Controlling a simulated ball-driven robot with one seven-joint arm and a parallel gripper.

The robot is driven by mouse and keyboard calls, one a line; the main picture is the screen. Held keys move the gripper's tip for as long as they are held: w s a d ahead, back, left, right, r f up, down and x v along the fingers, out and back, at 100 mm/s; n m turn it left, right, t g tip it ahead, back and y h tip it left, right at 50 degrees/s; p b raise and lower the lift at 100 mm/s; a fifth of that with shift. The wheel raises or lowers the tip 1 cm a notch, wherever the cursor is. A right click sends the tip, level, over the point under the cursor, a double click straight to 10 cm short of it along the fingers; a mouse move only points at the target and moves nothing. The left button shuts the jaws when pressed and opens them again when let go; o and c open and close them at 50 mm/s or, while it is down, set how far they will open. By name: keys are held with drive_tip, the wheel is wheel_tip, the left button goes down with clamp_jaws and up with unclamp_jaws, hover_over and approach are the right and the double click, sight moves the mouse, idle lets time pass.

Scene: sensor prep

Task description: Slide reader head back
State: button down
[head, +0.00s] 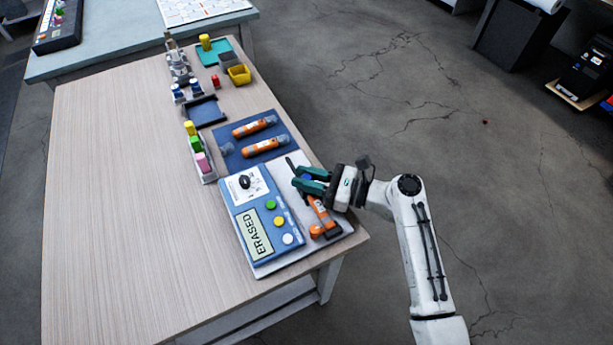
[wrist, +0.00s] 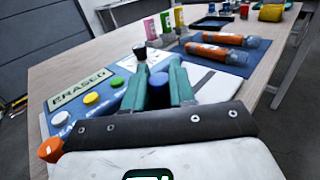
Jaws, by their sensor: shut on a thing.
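The reader unit (head: 242,196) is blue and white, with a dial, several coloured buttons and a screen reading "ERASED". A pale plate (head: 272,265) carries it. An orange sensor (head: 322,216) lies on the plate beside the unit, partly under my gripper. My gripper (head: 309,180) has green fingers at the plate's right side, shut on a small blue part that looks like the reader head (head: 306,177). The blue part shows between the fingers (wrist: 167,80) in the wrist view; most of it is hidden. A dark slot (head: 291,164) lies just beyond the fingertips.
A blue mat (head: 232,157) with two orange sensors lies beyond the plate. A rack (head: 208,175) of coloured blocks stands left of the mat. Farther back are a dark tray (head: 204,111) and a yellow bin (head: 239,74). The table's left half (head: 110,190) is clear.

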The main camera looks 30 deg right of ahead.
sight(294, 170)
drive_tip(key=w, duration=0.6)
drive_tip(key=shift+w, duration=0.45)
drive_tip(key=c, duration=1)
unclamp_jaws()
drive_tip(key=shift+w, duration=0.1)
drive_tip(key=shift+c, duration=0.2)
drive_tip(key=shift+o, duration=0.3)
drive_tip(key=v, duration=1)
drive_tip(key=shift+s+d, duration=0.25)
drive_tip(key=shift+s, duration=0.05)
